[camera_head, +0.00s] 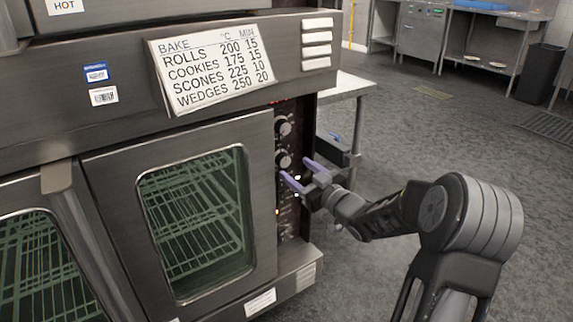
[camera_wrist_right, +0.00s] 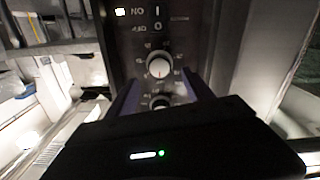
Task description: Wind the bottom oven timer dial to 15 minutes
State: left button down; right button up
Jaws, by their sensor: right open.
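The oven's control panel (camera_head: 290,215) is a narrow dark strip right of the oven door, with round dials down it. An upper dial (camera_head: 283,127) and a second dial (camera_head: 283,160) show in the head view. My right gripper (camera_head: 296,170), with purple fingers, is open in front of the panel by the lower dials. In the right wrist view, a silver dial (camera_wrist_right: 159,66) shows clearly beyond the fingertips. Another dial (camera_wrist_right: 158,101) sits between the fingers, partly hidden by the gripper body; contact cannot be told. The dial markings are too small to read. My left gripper is out of view.
A bake card (camera_head: 215,65) above the door lists rolls 200 15, cookies 175 15, scones 225 10, wedges 250 20. The glass oven door (camera_head: 110,165) is shut. A steel table (camera_head: 345,85) stands behind the oven's right side. The floor (camera_head: 420,140) at right is clear.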

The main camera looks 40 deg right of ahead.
aim_at(285, 161)
jog(key=w+b, duration=0.1)
jog(key=w, duration=0.4)
jog(key=shift+w+d, duration=0.1)
jog(key=shift+w, duration=0.2)
jog(key=shift+c, duration=0.6)
grip_shut()
